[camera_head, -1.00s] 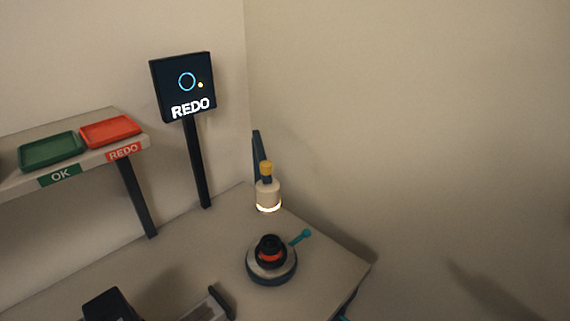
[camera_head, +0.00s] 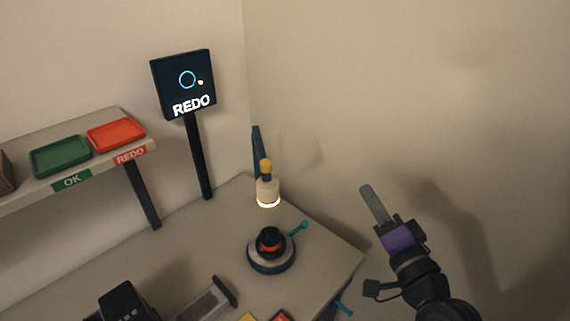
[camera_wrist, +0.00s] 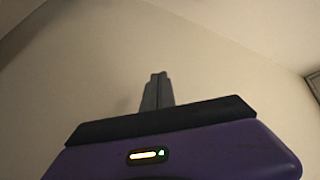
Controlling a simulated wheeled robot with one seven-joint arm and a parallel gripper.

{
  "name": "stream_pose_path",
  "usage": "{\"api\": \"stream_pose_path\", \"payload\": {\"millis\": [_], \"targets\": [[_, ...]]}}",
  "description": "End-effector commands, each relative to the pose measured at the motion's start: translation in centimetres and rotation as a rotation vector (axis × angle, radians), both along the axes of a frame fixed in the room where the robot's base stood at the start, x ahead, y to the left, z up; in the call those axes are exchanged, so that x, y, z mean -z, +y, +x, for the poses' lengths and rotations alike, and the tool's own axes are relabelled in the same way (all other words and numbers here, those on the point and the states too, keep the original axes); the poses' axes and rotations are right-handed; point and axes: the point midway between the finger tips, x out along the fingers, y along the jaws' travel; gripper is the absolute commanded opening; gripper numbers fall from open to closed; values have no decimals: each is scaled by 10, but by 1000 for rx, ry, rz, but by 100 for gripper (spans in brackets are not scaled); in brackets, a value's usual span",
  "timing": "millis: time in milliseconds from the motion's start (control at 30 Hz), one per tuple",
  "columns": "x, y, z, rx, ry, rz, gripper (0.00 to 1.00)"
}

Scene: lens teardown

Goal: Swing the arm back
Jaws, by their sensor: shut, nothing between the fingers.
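My gripper (camera_head: 368,190) is at the right in the head view, beyond the table's right edge and raised in front of the bare wall. Its two grey fingers lie together, shut and empty, pointing up and to the left. The purple hand is behind them. In the wrist view the closed fingers (camera_wrist: 157,90) point at a plain wall, with nothing between them.
On the table (camera_head: 325,250) stand a black lens on a round base (camera_head: 272,262) with a teal handle, and a lit lamp (camera_head: 268,190). A screen (camera_head: 185,85) reads REDO. Green (camera_head: 60,157) and red (camera_head: 115,134) trays sit on a shelf.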

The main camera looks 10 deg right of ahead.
Motion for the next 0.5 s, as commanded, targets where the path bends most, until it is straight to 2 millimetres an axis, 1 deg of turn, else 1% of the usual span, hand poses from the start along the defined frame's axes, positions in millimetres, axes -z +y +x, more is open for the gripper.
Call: {"api": "stream_pose_path", "payload": {"millis": [33,100,167,200,267,333,400,500], "targets": [[-17,3,14,-40,-2,57,0],[-29,12,29,-109,17,145,0],[-36,21,39,-176,44,225,0],[-38,29,44,-226,70,282,0],[-30,43,45,-294,124,361,0],[-17,56,41,-350,189,433,0],[-11,65,37,-389,231,481,0],[-8,70,34,-408,262,514,0]]}}
